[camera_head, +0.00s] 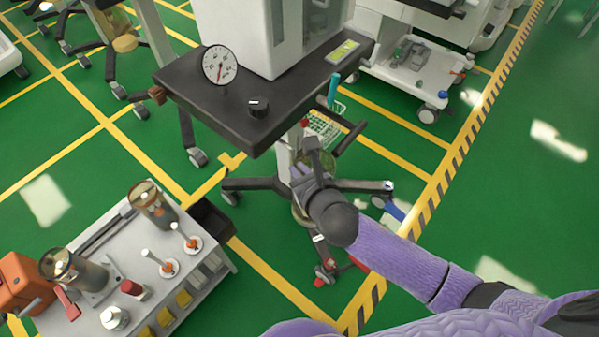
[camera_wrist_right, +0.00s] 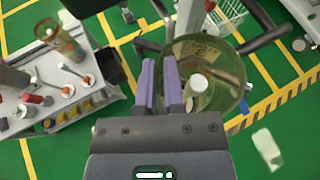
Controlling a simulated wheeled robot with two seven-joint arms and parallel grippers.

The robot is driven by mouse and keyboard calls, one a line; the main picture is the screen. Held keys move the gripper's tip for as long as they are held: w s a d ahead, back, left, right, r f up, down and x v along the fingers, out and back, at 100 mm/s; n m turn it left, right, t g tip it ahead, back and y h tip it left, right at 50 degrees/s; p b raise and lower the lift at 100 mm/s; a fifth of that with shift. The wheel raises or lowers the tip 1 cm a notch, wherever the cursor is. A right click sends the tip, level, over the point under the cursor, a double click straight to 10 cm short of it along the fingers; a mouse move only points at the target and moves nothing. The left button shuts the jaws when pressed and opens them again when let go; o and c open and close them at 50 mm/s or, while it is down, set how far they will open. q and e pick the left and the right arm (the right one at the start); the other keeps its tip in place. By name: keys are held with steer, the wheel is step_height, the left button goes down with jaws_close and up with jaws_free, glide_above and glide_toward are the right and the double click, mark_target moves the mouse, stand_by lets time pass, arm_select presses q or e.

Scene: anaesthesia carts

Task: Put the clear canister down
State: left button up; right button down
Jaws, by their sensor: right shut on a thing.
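The clear canister (camera_wrist_right: 232,68), a see-through olive-tinted cup with a round opening, is in the right wrist view, right of the purple fingers. My right gripper (camera_wrist_right: 160,88) is shut on its near left wall, one finger overlapping the cup. In the head view my right gripper (camera_head: 303,180) is in front of the stand under the dark shelf, hiding much of what is behind it. The canister is held off the floor. My left gripper is not in view.
A dark shelf (camera_head: 195,85) with a gauge (camera_head: 220,65) overhangs the stand's wheeled legs (camera_head: 255,184). Green floor at right is open.

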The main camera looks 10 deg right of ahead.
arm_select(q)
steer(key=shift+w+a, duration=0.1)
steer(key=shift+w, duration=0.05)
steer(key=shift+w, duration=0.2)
arm_select(e)
steer(key=c, duration=0.7)
jaws_free()
steer(key=shift+c, duration=0.2)
